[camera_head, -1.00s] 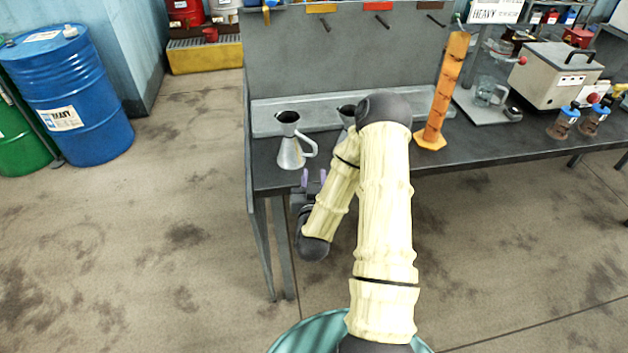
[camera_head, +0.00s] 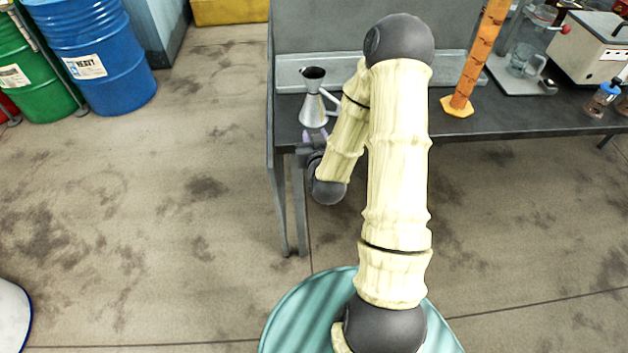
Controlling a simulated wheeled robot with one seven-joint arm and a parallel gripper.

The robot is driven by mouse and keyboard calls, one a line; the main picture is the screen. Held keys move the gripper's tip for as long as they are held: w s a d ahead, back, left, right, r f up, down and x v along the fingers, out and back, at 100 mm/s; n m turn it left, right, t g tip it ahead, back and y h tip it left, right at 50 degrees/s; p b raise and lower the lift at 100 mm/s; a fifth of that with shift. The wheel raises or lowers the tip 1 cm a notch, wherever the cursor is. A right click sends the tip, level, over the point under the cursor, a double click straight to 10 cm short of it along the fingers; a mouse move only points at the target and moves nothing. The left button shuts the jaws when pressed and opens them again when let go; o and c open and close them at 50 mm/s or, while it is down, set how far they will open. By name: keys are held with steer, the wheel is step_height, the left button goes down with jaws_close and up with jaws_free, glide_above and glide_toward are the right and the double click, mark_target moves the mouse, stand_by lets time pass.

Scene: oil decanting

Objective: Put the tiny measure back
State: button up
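A metal measure with a flared dark mouth and a side handle (camera_head: 313,108) stands upright on the left end of the dark workbench (camera_head: 455,128). I cannot tell from its size whether it is the tiny one. My gripper (camera_head: 314,137) is low at the bench's front edge, just in front of this measure.
An orange tower-like stand (camera_head: 470,70) is on the bench right of my arm. A blue drum (camera_head: 95,55) and a green drum (camera_head: 35,70) stand left. The floor between is clear.

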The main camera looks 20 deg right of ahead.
steer(key=s+a+r+g+y, duration=0.1)
steer(key=s+a+r+g, duration=0.1)
steer(key=s+g, duration=0.2)
steer(key=s+a+r+n+g+y, duration=0.1)
steer(key=s+a+r+g, duration=0.1)
steer(key=s, duration=0.7)
steer(key=s+a+r+n+g+y, duration=0.1)
steer(key=s+a+r+g, duration=0.2)
steer(key=s+g, duration=0.3)
steer(key=shift+s+a, duration=0.35)
steer(key=shift+a, duration=0.35)
